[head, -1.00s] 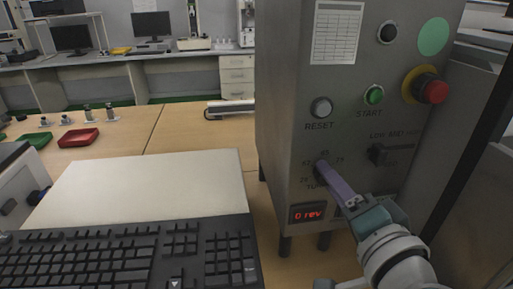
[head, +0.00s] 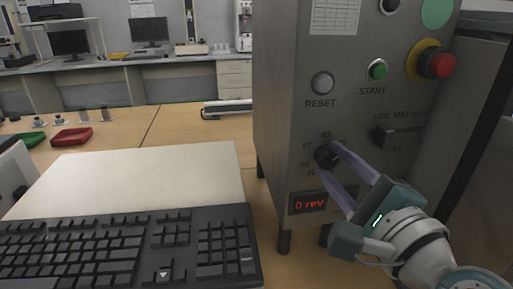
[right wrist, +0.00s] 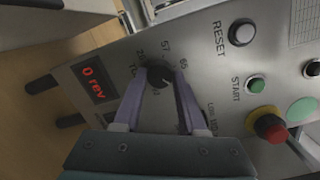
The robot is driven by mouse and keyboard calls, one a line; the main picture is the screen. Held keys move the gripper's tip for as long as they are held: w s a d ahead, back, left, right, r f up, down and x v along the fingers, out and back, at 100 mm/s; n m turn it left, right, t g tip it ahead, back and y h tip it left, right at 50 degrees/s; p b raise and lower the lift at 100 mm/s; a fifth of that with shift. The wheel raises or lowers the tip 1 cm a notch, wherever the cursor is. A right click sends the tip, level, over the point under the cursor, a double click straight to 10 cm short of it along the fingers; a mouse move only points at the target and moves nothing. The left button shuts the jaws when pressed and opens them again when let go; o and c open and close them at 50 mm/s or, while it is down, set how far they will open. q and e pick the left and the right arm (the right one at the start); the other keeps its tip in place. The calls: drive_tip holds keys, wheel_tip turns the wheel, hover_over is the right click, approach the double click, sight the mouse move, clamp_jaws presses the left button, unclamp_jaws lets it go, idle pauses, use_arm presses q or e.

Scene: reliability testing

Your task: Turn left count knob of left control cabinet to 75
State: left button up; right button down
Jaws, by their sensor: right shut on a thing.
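The grey control cabinet (head: 288,135) stands on the right with a panel of buttons and knobs. Its black count knob (head: 326,158) sits low on the left of the panel, ringed by small numbers, above a red display (head: 309,203) reading "0 rev". My right gripper (head: 333,164) has its purple fingers on either side of the knob, shut on it. The right wrist view shows the knob (right wrist: 157,75) between both fingertips; its exact setting is too small to read. My left gripper is not in view.
Above the knob are the RESET button (head: 322,83), green START button (head: 378,70) and red emergency stop (head: 438,65). A black selector (head: 392,137) is to the right. A keyboard (head: 130,250) and pale panel (head: 135,180) lie left on the table.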

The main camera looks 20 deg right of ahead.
drive_tip(key=shift+m+b, duration=0.35)
drive_tip(key=shift+m, duration=0.45)
drive_tip(key=shift+c, duration=2.3)
unclamp_jaws()
drive_tip(key=s+a+b, duration=0.1)
drive_tip(key=s, duration=0.8)
drive_tip(key=shift+s+a+b, duration=0.2)
drive_tip(key=shift+s+b, duration=0.15)
drive_tip(key=shift+s, duration=0.05)
